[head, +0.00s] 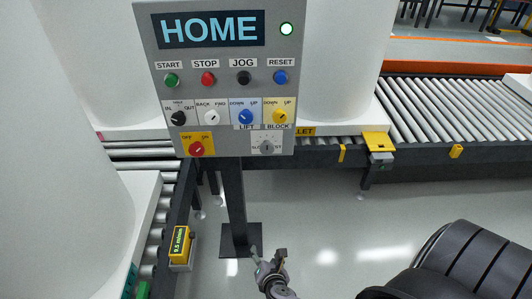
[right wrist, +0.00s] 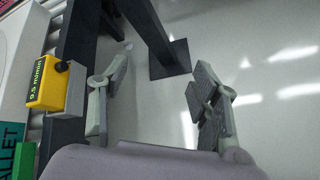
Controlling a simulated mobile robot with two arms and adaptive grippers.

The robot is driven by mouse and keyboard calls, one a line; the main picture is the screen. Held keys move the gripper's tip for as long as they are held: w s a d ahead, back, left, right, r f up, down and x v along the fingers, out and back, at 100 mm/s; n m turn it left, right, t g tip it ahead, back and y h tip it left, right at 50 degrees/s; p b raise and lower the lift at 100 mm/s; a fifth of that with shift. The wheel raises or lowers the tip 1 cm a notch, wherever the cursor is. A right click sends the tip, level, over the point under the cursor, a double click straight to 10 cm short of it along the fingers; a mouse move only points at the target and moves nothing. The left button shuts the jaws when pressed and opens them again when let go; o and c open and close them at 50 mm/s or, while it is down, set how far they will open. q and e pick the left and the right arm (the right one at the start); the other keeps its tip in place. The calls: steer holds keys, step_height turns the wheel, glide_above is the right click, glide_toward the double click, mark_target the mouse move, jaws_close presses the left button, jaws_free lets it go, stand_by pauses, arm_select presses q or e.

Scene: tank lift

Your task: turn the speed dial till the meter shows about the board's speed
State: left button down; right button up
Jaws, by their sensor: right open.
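The yellow meter box (head: 180,243) is low on the conveyor's side at the left of the head view and reads 9.5 m/min. My left gripper is not in view.
The control board's dark post (head: 233,200) stands on a floor plate (head: 240,241) just beyond my right gripper. Roller conveyors run at the left and at the right (head: 455,110). White tanks (head: 85,65) stand behind. The grey floor (head: 330,225) at right of the post is clear.

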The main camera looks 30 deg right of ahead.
steer(key=w+d+r+n+t+h, duration=0.1)
steer(key=w+r+n+t, duration=0.1)
steer(key=r, duration=0.5)
steer(key=w+d+r+n+t+h, duration=0.1)
steer(key=w+d+r+n+h, duration=0.15)
steer(key=r, duration=0.45)
steer(key=n+t+h+b, duration=0.1)
steer(key=n+t+h, duration=0.1)
steer(key=n, duration=0.1)
glide_toward(266, 149)
steer(key=p+x, duration=0.1)
steer(key=x, duration=0.9)
steer(key=shift+w+d+f, duration=0.1)
steer(key=shift+w+d, duration=0.1)
steer(key=shift+d, duration=0.1)
steer(key=shift+c, duration=0.2)
steer(key=c, duration=1.1)
steer(key=shift+r+n+p, duration=0.25)
steer(key=shift+n+p, duration=0.3)
steer(key=shift+p, duration=0.55)
steer(key=shift+f+y, duration=0.1)
steer(key=shift+y, duration=0.15)
steer(key=shift+a+f+n, duration=0.1)
steer(key=shift+f+n, duration=0.05)
steer(key=shift+n, duration=0.15)
